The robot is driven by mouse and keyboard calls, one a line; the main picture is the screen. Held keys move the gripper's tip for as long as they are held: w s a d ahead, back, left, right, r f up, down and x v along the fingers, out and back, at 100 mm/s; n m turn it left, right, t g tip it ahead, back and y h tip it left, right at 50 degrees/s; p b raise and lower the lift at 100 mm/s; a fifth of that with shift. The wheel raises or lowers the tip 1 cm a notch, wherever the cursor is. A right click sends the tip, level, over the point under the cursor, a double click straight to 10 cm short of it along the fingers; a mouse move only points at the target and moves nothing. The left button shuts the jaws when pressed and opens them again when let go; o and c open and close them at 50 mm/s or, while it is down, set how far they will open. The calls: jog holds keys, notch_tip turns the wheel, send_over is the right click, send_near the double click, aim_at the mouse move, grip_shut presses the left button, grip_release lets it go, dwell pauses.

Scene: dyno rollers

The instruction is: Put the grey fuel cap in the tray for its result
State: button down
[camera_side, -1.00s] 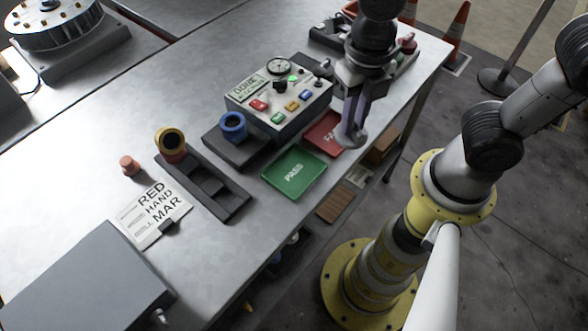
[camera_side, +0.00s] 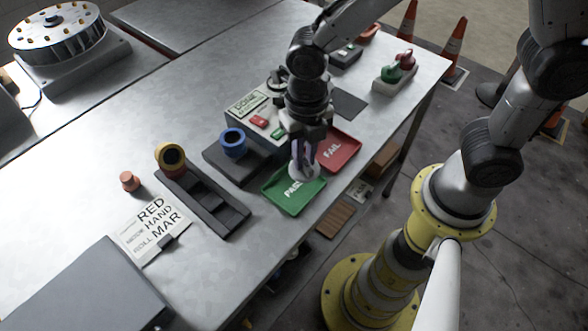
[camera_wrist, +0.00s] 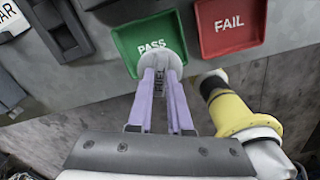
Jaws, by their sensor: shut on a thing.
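The grey fuel cap (camera_side: 303,172) is a pale grey disc between the fingertips of my gripper (camera_side: 304,160), which is shut on it. In the side view the cap is over the green PASS tray (camera_side: 283,199), near its upper right edge. In the wrist view the cap (camera_wrist: 161,57) covers part of the PASS tray (camera_wrist: 125,45), below its lettering, and my gripper (camera_wrist: 162,72) points at the tray. I cannot tell whether the cap touches the tray floor. The red FAIL tray (camera_side: 344,146) is beside the green one and looks empty.
A tester box (camera_side: 252,101) with buttons stands behind the trays, partly hidden by my arm. A blue ring (camera_side: 232,142) on a dark block and a dark rack (camera_side: 208,194) with a yellow ring (camera_side: 170,156) stand left. The table's front edge is close to the trays.

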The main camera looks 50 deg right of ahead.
aim_at(294, 172)
jog(key=shift+w+a+f, duration=0.2)
jog(key=shift+w+f, duration=0.2)
jog(key=shift+f, duration=0.15)
jog(key=shift+w+a+f, duration=0.2)
jog(key=shift+w+f, duration=0.15)
jog(key=shift+f, duration=0.15)
jog(key=shift+w+a+f, duration=0.1)
jog(key=shift+w+f, duration=0.05)
jog(key=shift+f, duration=1.55)
jog(key=shift+f, duration=0.1)
jog(key=c, duration=0.8)
grip_release()
jog(key=shift+c, duration=0.2)
